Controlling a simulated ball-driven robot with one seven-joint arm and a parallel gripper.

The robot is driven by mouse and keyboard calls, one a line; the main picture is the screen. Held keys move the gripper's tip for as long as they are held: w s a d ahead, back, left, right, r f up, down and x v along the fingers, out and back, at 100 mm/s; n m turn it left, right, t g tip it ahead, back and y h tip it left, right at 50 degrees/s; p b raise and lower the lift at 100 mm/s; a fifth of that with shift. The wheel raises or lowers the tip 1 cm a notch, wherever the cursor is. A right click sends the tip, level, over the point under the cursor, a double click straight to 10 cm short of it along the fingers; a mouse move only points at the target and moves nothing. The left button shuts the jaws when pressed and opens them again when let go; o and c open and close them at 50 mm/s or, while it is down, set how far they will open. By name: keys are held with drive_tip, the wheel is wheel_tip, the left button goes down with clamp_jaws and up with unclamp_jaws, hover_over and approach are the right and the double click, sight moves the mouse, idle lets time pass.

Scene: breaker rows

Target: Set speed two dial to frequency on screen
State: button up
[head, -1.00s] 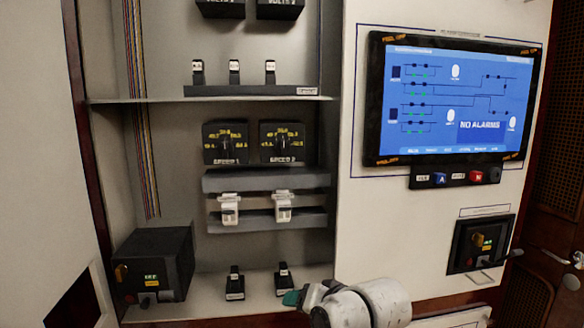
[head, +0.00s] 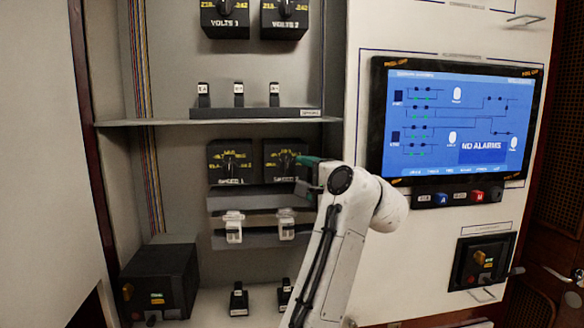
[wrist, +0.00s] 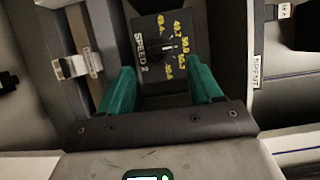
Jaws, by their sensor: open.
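The speed 2 dial (wrist: 168,46) is a black box with yellow numbers and a knob with a pale pointer line. It also shows in the head view (head: 284,158), with its right side partly hidden by my gripper. My gripper (wrist: 160,88) has two green fingers spread apart, with the dial between and beyond them in the wrist view. The fingers appear apart from the knob. In the head view my gripper (head: 308,170) is at the dial's right side. The screen (head: 458,122) shows a blue diagram and "NO ALARMS"; its small text is unreadable.
The speed 1 dial (head: 230,162) is left of speed 2. A grey rail with white breakers (head: 234,226) runs below the dials. A shelf (head: 200,122) with black switches is above. A black box (head: 160,280) stands lower left.

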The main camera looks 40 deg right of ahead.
sight(289, 170)
drive_tip(key=shift+p+x, duration=0.75)
drive_tip(key=shift+x, duration=2.4)
drive_tip(key=shift+c, duration=0.5)
drive_tip(key=shift+f, duration=0.1)
drive_tip(key=c, duration=0.9)
drive_tip(key=shift+c, duration=0.2)
